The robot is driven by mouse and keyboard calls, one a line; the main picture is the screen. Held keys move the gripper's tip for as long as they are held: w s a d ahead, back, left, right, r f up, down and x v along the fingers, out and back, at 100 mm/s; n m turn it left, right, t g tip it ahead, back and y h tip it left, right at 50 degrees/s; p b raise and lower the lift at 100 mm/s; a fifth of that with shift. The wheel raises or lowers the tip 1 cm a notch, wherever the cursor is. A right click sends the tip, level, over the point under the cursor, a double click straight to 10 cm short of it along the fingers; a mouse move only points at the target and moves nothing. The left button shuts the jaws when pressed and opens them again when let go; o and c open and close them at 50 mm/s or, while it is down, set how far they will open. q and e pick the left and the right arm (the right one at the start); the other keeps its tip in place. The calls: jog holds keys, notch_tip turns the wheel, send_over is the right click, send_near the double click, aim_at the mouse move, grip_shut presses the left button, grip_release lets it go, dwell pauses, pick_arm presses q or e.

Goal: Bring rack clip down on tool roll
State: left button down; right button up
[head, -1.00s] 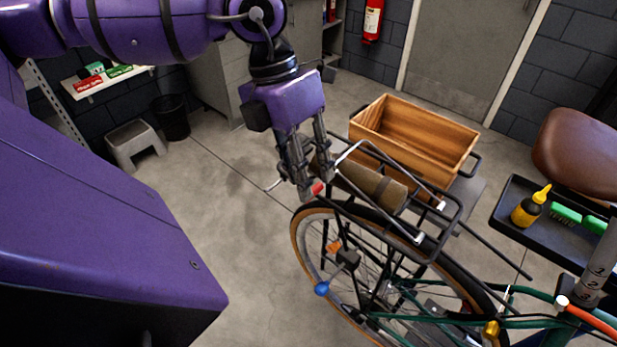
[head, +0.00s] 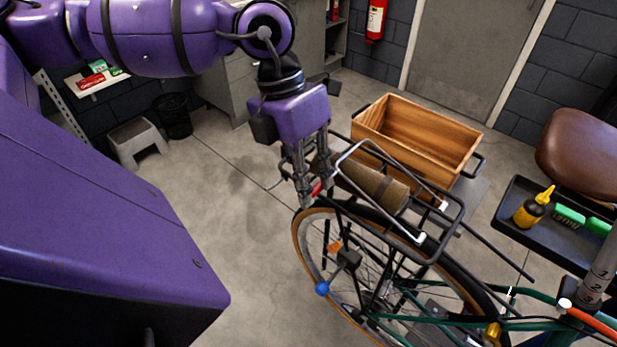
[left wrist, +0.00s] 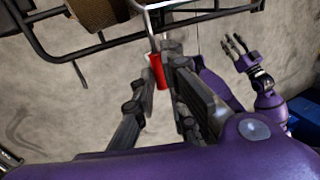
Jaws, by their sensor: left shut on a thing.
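The tool roll (head: 368,184), a brown-olive cylinder, lies on the black rear rack (head: 448,240) of the bike. Its end shows at the top of the left wrist view (left wrist: 95,12). The rack clip (head: 347,152) is a bent metal bar frame tilted up over the roll, with pale ends at the rack. Its red grip (head: 316,188) is at my left fingertips; it also shows in the left wrist view (left wrist: 158,70). My left gripper (head: 314,192) is shut on the red grip, partly hidden by the fingers. My right gripper (left wrist: 236,44) shows open and empty in the left wrist view.
A wooden crate (head: 437,150) stands behind the rack. The rear wheel (head: 299,240) is below it. The floor left of the wheel is clear.

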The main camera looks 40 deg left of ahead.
pick_arm(q)
jog(key=r, duration=0.1)
jog(key=d+r, duration=0.1)
jog(key=r, duration=0.1)
jog(key=shift+d+r, duration=0.25)
jog(key=shift+r, duration=0.05)
jog(key=shift+s+d+r, duration=0.2)
jog(key=shift+d, duration=0.05)
jog(key=c, duration=2)
grip_release()
jog(key=shift+o, duration=0.9)
jog(key=shift+w+d, duration=0.1)
jog(key=shift+d, duration=0.15)
jog(key=shift+a+r, duration=0.1)
jog(key=shift+a, duration=0.1)
jog(key=v, duration=1.2)
